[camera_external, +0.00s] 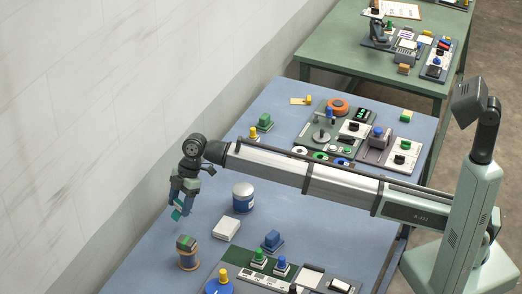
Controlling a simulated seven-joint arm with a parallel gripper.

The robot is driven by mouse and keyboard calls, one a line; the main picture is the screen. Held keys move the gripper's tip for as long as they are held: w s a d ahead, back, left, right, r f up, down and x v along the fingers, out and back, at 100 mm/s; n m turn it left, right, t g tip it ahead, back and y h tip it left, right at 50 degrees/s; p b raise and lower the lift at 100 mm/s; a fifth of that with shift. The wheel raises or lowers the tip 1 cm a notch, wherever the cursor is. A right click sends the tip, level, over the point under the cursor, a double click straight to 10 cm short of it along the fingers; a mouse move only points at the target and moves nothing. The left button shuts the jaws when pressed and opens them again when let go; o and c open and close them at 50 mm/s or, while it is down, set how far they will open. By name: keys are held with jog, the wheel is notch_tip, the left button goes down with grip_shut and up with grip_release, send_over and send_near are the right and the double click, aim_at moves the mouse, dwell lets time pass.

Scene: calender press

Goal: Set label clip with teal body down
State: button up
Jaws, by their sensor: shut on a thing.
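My gripper (182,207) is at the left of the blue table, above its surface near the wall-side edge. It points down and is shut on the label clip with teal body (177,211). Only a small teal part of the clip shows below the fingers. The clip is apart from the table (160,236), which looks bare beneath it. How the clip sits between the fingers is too small to tell.
A wooden spool-like holder (188,258) stands below the gripper in the picture. A white box (226,229) and a blue-and-white jar (243,198) stand to its right. Control panels (290,272) fill the front. The wall (80,130) borders the table's left side.

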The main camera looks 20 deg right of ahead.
jog(key=shift+f, duration=2.3)
jog(key=shift+f, duration=0.1)
jog(key=o, duration=1)
jog(key=v, duration=1.2)
